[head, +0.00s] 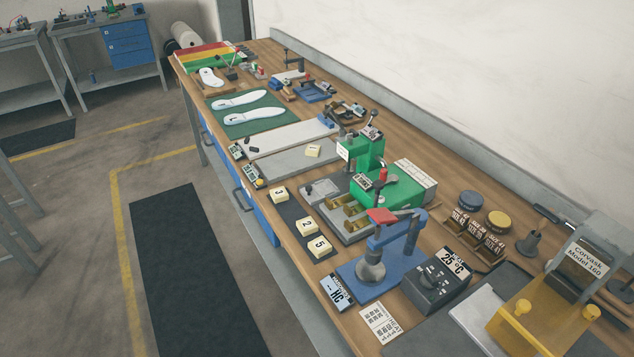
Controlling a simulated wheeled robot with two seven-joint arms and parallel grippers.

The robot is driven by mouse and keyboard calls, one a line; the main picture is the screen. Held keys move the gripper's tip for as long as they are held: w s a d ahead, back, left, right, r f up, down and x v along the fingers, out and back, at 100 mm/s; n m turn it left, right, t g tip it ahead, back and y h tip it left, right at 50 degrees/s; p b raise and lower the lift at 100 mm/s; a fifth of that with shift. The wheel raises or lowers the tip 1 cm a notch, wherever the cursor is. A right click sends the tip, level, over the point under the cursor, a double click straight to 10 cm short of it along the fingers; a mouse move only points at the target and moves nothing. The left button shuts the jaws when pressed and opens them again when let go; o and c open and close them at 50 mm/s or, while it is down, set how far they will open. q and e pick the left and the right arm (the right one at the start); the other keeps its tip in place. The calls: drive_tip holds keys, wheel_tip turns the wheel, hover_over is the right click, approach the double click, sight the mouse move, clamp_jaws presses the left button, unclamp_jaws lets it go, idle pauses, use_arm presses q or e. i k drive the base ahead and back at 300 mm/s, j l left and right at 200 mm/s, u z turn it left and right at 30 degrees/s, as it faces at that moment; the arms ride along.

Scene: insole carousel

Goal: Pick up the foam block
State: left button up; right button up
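Three small cream blocks with number labels lie on a dark strip along the near edge of the workbench: the block marked 3 (279,194), the block marked 2 (306,227) and the block marked 5 (320,247). Another pale labelled block (313,151) sits on the grey plate behind them. These look like foam, but I cannot tell for certain which one is the foam block. Neither of my grippers shows in the head view.
A green machine (385,187) and a blue press (372,268) stand beside the blocks. A yellow machine (545,325) is at the lower right. White insoles lie on a green mat (248,123) farther back. Open floor with a black mat (195,270) lies left of the bench.

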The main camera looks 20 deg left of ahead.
sight(312, 149)
drive_tip(key=j+z, duration=0.2)
drive_tip(key=z, duration=0.2)
drive_tip(key=i+j+z, duration=0.1)
drive_tip(key=j+z, duration=0.15)
drive_tip(key=z, duration=0.2)
drive_tip(key=j+z, duration=0.25)
drive_tip(key=j, duration=0.55)
drive_tip(key=k+j+z, duration=0.1)
drive_tip(key=j+z, duration=0.2)
drive_tip(key=j, duration=0.5)
drive_tip(key=k+j, duration=0.1)
drive_tip(key=j, duration=0.95)
drive_tip(key=k+j, duration=0.15)
drive_tip(key=j, duration=0.35)
